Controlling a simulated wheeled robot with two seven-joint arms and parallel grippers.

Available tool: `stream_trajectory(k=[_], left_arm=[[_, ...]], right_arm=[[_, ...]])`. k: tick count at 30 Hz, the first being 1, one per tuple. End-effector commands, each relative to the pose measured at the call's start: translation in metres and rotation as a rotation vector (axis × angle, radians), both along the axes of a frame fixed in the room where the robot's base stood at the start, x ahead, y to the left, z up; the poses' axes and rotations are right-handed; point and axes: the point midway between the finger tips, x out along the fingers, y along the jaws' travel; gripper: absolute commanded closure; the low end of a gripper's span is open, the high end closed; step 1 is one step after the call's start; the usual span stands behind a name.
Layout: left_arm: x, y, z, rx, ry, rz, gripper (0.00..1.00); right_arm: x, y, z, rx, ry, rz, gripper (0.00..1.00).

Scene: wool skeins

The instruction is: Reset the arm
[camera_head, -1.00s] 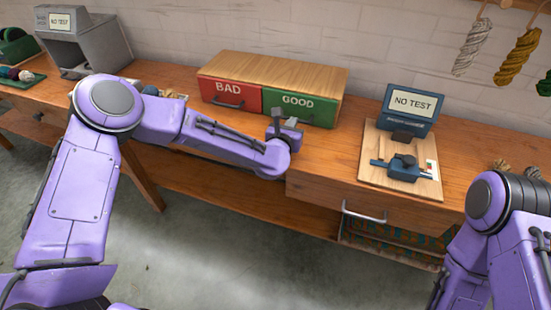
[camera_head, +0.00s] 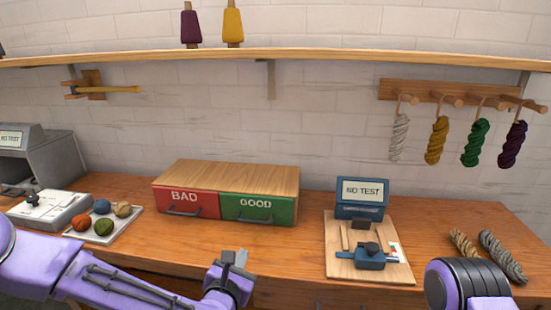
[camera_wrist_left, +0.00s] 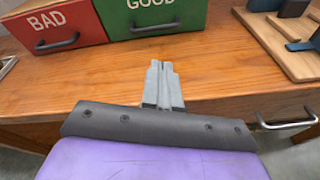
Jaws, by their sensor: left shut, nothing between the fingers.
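My left arm (camera_head: 110,285) is purple and comes in from the lower left in the head view. Its left gripper (camera_head: 234,257) is at the front of the bench, below the drawer box. In the left wrist view the gripper (camera_wrist_left: 163,72) has its two grey fingers together with nothing between them, in front of the red and green drawers. My right arm (camera_head: 465,283) shows only as a dark ribbed joint with purple parts at the lower right. The right gripper is out of view.
A wooden box has a BAD drawer (camera_head: 187,201) and a GOOD drawer (camera_head: 257,208), both shut. A tester (camera_head: 362,198) reading NO TEST stands on a wooden board (camera_head: 388,271). A tray (camera_head: 129,226) holds yarn balls. Skeins (camera_head: 502,257) lie at right; others hang on pegs (camera_head: 437,140).

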Motion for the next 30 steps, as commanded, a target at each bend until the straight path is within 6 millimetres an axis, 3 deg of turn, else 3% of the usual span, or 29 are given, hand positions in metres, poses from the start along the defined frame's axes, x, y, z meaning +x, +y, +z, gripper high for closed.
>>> stream_trajectory(k=[2, 5, 9, 13, 15, 18, 21, 30], left_arm=[[-0.012, 0.004, -0.028, 0.323, 0.042, -0.101, 1.00], [-0.053, 0.020, -0.106, 0.833, 0.170, -0.332, 1.00], [-0.129, 0.061, -0.202, 1.360, 0.348, -0.712, 1.00], [-0.212, 0.117, -0.263, 1.688, 0.504, -1.087, 1.00], [-0.251, 0.147, -0.281, 1.786, 0.583, -1.251, 1.00], [-0.293, 0.183, -0.294, 1.844, 0.688, -1.380, 1.00], [-0.317, 0.200, -0.299, 1.872, 0.735, -1.454, 1.00], [-0.324, 0.199, -0.302, 1.867, 0.738, -1.477, 1.00]], right_arm=[[0.000, 0.000, 0.000, 0.000, 0.000, 0.000, 0.57], [0.000, 0.000, 0.000, 0.000, 0.000, 0.000, 0.57], [0.000, 0.000, 0.000, 0.000, 0.000, 0.000, 0.57], [0.000, 0.000, 0.000, 0.000, 0.000, 0.000, 0.57], [0.000, 0.000, 0.000, 0.000, 0.000, 0.000, 0.57], [0.000, 0.000, 0.000, 0.000, 0.000, 0.000, 0.57], [0.000, 0.000, 0.000, 0.000, 0.000, 0.000, 0.57], [0.000, 0.000, 0.000, 0.000, 0.000, 0.000, 0.57]])
